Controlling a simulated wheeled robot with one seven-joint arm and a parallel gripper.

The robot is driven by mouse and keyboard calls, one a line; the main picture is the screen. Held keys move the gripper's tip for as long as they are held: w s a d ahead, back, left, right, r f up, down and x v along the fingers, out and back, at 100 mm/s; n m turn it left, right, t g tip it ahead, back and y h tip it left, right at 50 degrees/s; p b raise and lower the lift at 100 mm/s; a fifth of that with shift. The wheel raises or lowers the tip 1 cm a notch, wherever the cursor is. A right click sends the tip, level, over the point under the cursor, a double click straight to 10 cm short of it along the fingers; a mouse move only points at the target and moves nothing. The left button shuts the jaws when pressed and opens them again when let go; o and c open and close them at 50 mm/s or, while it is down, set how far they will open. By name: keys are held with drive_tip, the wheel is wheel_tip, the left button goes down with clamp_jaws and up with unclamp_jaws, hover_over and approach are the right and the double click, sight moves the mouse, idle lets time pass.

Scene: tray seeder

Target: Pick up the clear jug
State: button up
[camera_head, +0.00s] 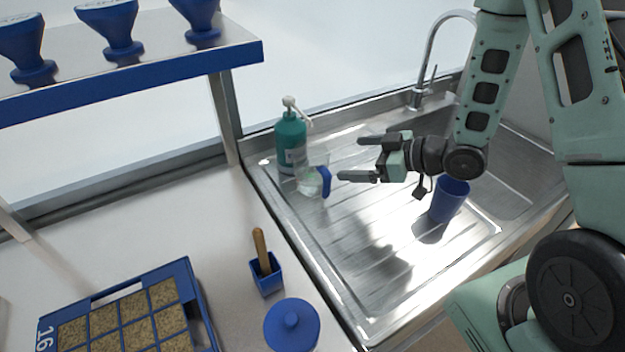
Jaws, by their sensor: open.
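The clear jug (309,181) stands on the ribbed steel drainboard, just in front of a green pump bottle. It is see-through, with a blue handle (326,182) on its right side facing my gripper. My gripper (350,159) is open and empty, to the right of the jug. Its fingers point left, and the lower fingertip appears close to the handle in the picture. I cannot tell whether it touches. The jug's outline is faint against the bottle and steel.
The green pump bottle (291,142) stands right behind the jug. A blue cup (448,200) stands on the drainboard below my arm. A steel tap (417,97) rises behind the basin. A blue holder (266,275), a blue lidded pot (291,325) and a seed tray (202,306) occupy the counter.

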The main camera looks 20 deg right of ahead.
sight(319, 147)
drive_tip(key=shift+p+x, duration=1.65)
drive_tip(key=shift+x, duration=3.8)
drive_tip(key=shift+d+f, duration=0.1)
drive_tip(key=shift+d, duration=0.05)
drive_tip(key=c, duration=1.2)
drive_tip(key=shift+w, duration=0.1)
drive_tip(key=shift+r+b, duration=0.65)
drive_tip(key=shift+r, duration=1)
drive_tip(key=s+d+b, duration=0.1)
drive_tip(key=s+d, duration=0.4)
drive_tip(key=s+d+b, duration=0.1)
drive_tip(key=s+d, duration=0.4)
drive_tip(key=s, duration=0.1)
drive_tip(key=shift+d+r, duration=0.2)
drive_tip(key=shift+d, duration=0.05)
drive_tip(key=shift+c, duration=0.2)
drive_tip(key=shift+s+d+p, duration=0.75)
drive_tip(key=shift+s+d, duration=0.15)
drive_tip(key=shift+s, duration=0.15)
drive_tip(key=shift+f, duration=0.1)
